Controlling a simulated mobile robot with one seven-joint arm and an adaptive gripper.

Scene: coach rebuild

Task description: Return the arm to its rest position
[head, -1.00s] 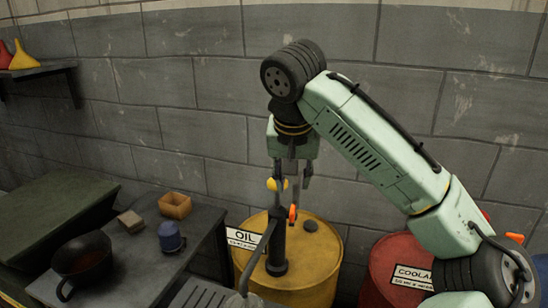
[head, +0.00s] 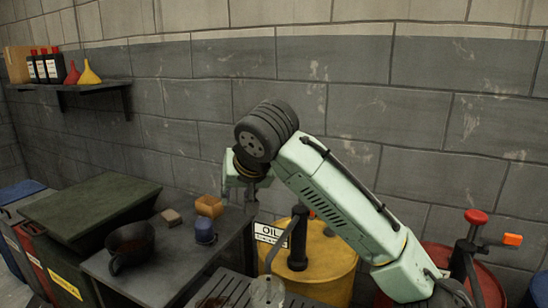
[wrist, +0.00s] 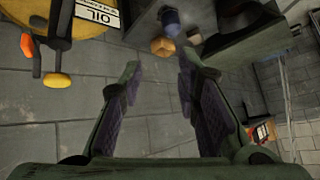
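My mint-green arm reaches in from the lower right in the head view. The gap shows only grey wall blocks.
A yellow oil drum (head: 330,260) with a black pump (head: 298,240) stands right of the bench (head: 150,280). A red drum (head: 490,292) is at right.

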